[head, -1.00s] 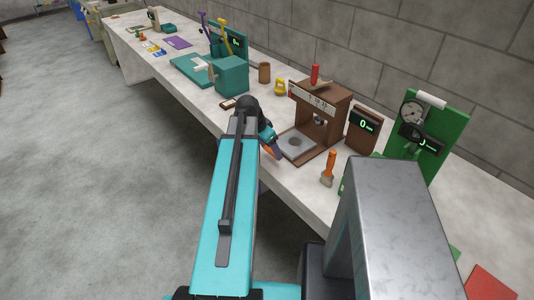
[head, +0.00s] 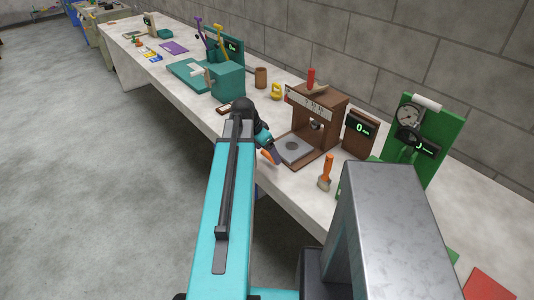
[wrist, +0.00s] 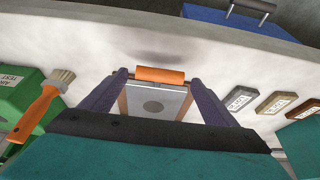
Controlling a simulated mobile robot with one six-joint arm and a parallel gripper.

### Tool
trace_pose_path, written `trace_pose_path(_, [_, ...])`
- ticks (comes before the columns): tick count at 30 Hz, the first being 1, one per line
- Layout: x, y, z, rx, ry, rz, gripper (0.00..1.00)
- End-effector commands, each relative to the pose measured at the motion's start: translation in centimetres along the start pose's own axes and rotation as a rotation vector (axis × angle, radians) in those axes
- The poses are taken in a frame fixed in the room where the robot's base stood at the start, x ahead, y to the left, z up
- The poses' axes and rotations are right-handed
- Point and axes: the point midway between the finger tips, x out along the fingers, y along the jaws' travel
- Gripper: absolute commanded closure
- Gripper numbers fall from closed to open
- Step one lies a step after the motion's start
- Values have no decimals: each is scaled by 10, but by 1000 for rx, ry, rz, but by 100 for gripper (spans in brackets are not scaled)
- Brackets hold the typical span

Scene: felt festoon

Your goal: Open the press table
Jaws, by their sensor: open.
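The brown press (head: 318,128) stands on the long pale bench, with a red-topped handle above it. Its press table (head: 296,150) is a grey plate with a round disc at the press's foot. An orange bar handle (head: 267,157) is at the plate's front edge. In the wrist view the handle (wrist: 160,74) and the plate (wrist: 165,104) lie between the two spread fingers. My gripper (wrist: 158,78) is open, one finger on each side of the handle. I cannot tell whether they touch it. In the head view my gripper (head: 272,149) partly hides the handle.
An orange-handled brush (head: 325,174) stands right of the press, beside a brown display (head: 360,131) and a green gauge stand (head: 418,140). A teal machine (head: 226,80) is to the left. Several labelled blocks (wrist: 239,99) lie near my gripper. Open floor lies left of the bench.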

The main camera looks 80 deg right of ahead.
Motion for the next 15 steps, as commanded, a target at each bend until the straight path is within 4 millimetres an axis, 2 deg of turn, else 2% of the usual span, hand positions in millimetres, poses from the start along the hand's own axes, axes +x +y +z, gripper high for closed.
trace_pose_path(15, [-50,0,0,0,1,-2,19])
